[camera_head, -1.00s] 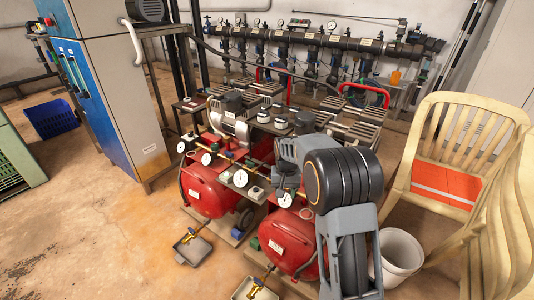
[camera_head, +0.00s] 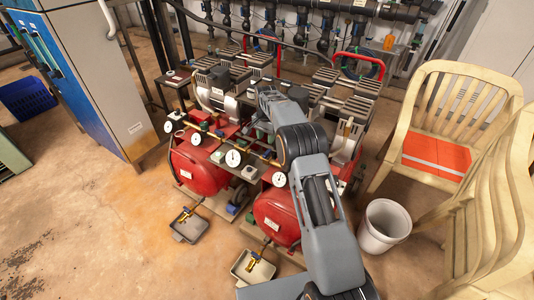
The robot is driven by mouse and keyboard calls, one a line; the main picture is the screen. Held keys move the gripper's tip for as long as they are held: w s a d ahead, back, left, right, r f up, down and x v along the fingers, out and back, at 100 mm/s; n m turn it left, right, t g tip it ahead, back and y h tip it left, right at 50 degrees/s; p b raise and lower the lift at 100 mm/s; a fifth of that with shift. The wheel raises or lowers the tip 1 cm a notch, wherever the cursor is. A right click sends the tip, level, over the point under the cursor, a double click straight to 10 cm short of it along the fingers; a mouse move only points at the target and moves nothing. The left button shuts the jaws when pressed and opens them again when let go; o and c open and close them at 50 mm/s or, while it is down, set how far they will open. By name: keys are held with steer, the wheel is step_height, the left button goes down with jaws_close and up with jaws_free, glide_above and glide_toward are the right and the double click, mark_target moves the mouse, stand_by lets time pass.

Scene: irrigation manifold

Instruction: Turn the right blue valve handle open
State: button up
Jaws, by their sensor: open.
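Two red compressor tanks, left (camera_head: 198,172) and right (camera_head: 277,215), stand side by side, with brass piping and white gauges (camera_head: 233,158) along their front. I cannot tell surely which part is the right blue valve handle. Behind is the dark pipe manifold (camera_head: 370,8) with several valve branches, cut by the top edge. My gripper (camera_head: 266,104) is at the far end of my grey arm, over the compressors. Its fingers are small and hard to make out against the machinery, and no held object shows.
A white bucket (camera_head: 384,228) and cream plastic chairs (camera_head: 440,110) stand at right. A blue-fronted cabinet (camera_head: 85,75) stands at left. Two small grey trays (camera_head: 188,226) lie before the tanks. The floor at front left is clear.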

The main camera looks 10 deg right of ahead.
mark_target(267, 153)
step_height(267, 153, down, 9)
steer(key=shift+d+r+b, duration=0.1)
steer(key=shift+d+b, duration=0.05)
steer(key=shift+b, duration=0.65)
jaws_close()
